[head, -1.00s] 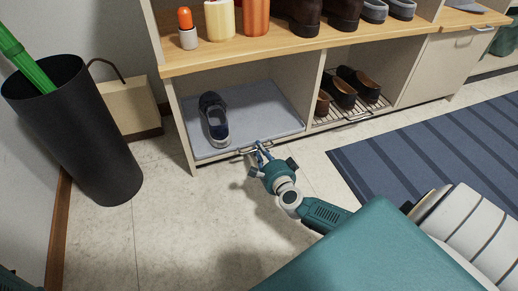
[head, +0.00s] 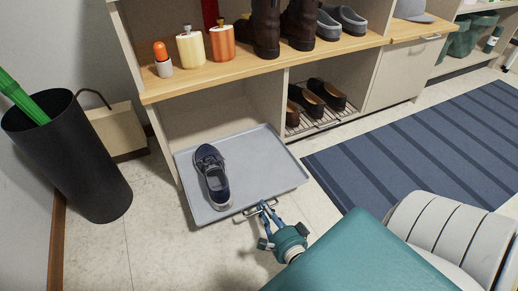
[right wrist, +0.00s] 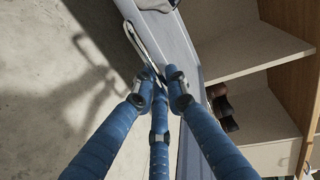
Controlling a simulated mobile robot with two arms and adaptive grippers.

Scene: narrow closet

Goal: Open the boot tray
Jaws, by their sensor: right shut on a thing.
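The grey boot tray (head: 258,165) sticks out of the lower left compartment of the bench, over the floor. A dark blue shoe (head: 211,175) with a pale sole lies on its left part. My right gripper (head: 264,207) is shut on the handle (head: 246,214) at the tray's front edge. In the right wrist view the blue fingers (right wrist: 160,82) close around the handle bar (right wrist: 142,45), with the tray's front wall (right wrist: 178,45) beside them. My left gripper is not in view.
A black bin (head: 70,155) with a green umbrella stands at the left. Shoes on a wire rack (head: 325,122) fill the compartment to the right. A striped blue rug (head: 420,145) covers the floor at the right. Pale floor (head: 145,225) is clear in front of the tray.

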